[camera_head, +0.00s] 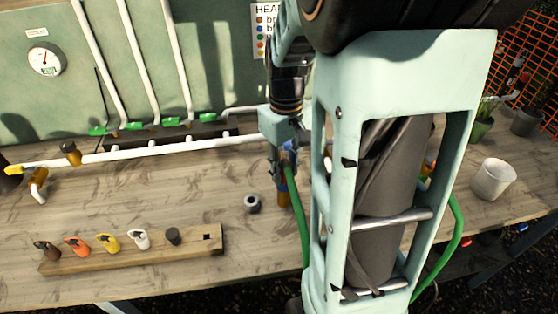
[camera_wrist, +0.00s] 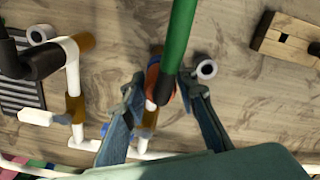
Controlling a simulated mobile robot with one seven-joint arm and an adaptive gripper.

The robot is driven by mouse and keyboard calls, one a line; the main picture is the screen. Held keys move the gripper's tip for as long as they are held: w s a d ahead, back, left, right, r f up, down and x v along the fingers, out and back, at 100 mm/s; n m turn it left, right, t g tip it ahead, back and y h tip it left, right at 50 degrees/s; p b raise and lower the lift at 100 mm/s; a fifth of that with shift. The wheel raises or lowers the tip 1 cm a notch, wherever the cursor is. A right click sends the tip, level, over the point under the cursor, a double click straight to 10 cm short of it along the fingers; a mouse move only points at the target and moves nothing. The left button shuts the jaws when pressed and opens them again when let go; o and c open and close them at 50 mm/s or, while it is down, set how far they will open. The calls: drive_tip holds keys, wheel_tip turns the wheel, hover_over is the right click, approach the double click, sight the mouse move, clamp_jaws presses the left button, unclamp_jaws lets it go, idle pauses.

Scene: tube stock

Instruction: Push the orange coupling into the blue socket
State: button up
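In the wrist view an orange ring-shaped coupling (camera_wrist: 153,74) sits between my fingertips, around the dark end of a green hose (camera_wrist: 182,35). My gripper (camera_wrist: 164,90) appears closed on it from both sides, though the hose partly hides the contact. In the head view my gripper (camera_head: 283,160) is low over the bench, and the green hose (camera_head: 303,225) hangs from it. A brown-orange pipe stub (camera_head: 284,195) stands just below it. I cannot clearly make out the blue socket; small blue patches show near the fingers, and I cannot tell whether it touches the coupling.
A wooden block (camera_head: 130,257) with several coloured fittings lies front left. A grey collar (camera_head: 252,203) stands on the bench beside the gripper. A white pipe (camera_head: 150,153) runs along the back. A white cup (camera_head: 492,180) is at right.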

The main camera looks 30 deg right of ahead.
drive_tip(key=o, duration=0.4)
